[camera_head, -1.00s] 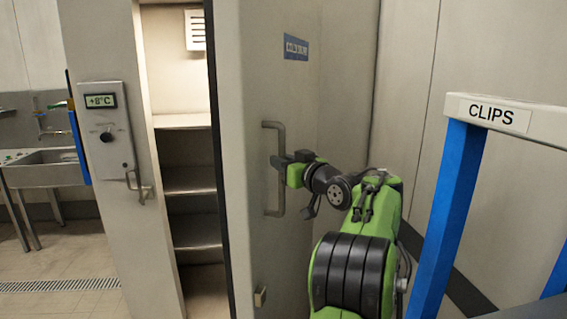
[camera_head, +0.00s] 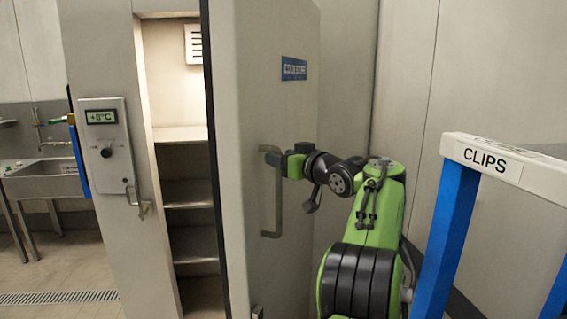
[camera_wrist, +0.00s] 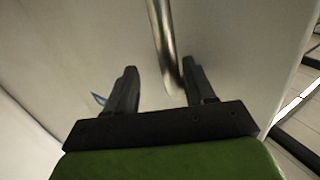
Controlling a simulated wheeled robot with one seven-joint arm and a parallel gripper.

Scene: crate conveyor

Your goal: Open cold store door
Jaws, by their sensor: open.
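The cold store door (camera_head: 245,100) stands partly open, swung out toward the right, with lit shelves showing in the gap at its left. Its vertical bar handle (camera_head: 278,200) is on the door's face. My gripper (camera_head: 275,160) is at the upper part of the handle, its far fingertip partly hidden. In the wrist view my gripper (camera_wrist: 160,85) has its two fingers apart, with the metal handle (camera_wrist: 163,45) running down between them, nearer the right finger. I cannot tell whether a finger touches it.
A control panel (camera_head: 106,145) reading about +8°C is on the cabinet's left post, with a latch (camera_head: 137,200) below. A sink (camera_head: 45,178) is at far left. A blue and white rack labelled CLIPS (camera_head: 490,163) stands close at right.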

